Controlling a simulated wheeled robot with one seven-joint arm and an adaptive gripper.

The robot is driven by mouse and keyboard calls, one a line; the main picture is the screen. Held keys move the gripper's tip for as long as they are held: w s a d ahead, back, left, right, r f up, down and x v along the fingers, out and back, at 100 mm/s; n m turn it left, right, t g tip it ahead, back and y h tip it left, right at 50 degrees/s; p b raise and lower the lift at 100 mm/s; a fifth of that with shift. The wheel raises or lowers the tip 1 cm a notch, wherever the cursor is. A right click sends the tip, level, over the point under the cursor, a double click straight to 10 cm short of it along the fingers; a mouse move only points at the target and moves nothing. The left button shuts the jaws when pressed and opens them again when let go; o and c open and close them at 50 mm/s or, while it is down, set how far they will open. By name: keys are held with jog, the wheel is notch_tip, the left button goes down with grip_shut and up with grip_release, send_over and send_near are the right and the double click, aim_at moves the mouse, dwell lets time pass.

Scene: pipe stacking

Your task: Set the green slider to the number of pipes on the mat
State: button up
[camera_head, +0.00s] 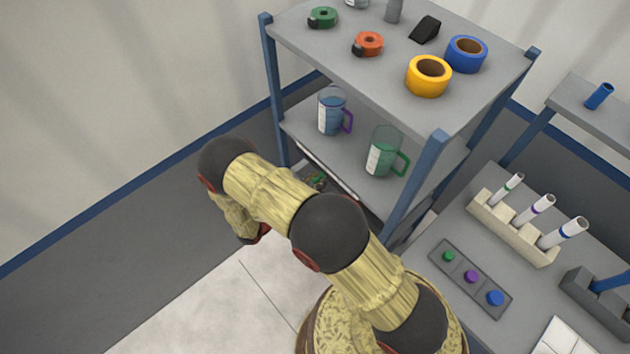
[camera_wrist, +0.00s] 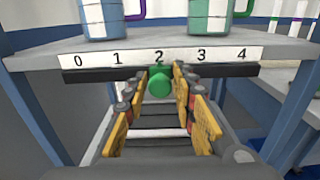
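The green slider knob (camera_wrist: 160,82) is a round ball on a dark rail (camera_wrist: 90,75) under a white strip numbered 0 to 4 (camera_wrist: 120,59). The knob is directly below the number 2. My gripper (camera_wrist: 161,88) has its yellow fingers on either side of the knob, apart, with the knob between the tips. I cannot tell whether either tip touches it. In the head view my arm reaches to the shelf's front edge and the knob is too small to make out clearly. I cannot identify a mat with pipes in either view.
The shelf unit (camera_head: 437,160) holds two measuring jugs (camera_head: 332,112) above the slider and tape rolls (camera_head: 428,76) on top. To the right are a wooden rack with tubes (camera_head: 512,230), a panel with coloured buttons (camera_head: 470,278) and a short blue pipe (camera_head: 599,96) on another shelf.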

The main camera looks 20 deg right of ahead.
aim_at(312, 164)
grip_shut()
dwell(0.5)
jog(key=shift+w+a+b, duration=0.4)
jog(key=shift+w+b, duration=0.1)
jog(key=shift+w, duration=0.45)
jog(key=shift+w+a+b, duration=0.35)
jog(key=shift+w+b, duration=0.15)
jog(key=shift+w, duration=0.4)
jog(key=shift+w+a+b, duration=0.4)
jog(key=shift+w+b, duration=0.1)
jog(key=shift+w, duration=0.45)
jog(key=shift+o, duration=2.1)
grip_release()
jog(key=shift+a, duration=0.1)
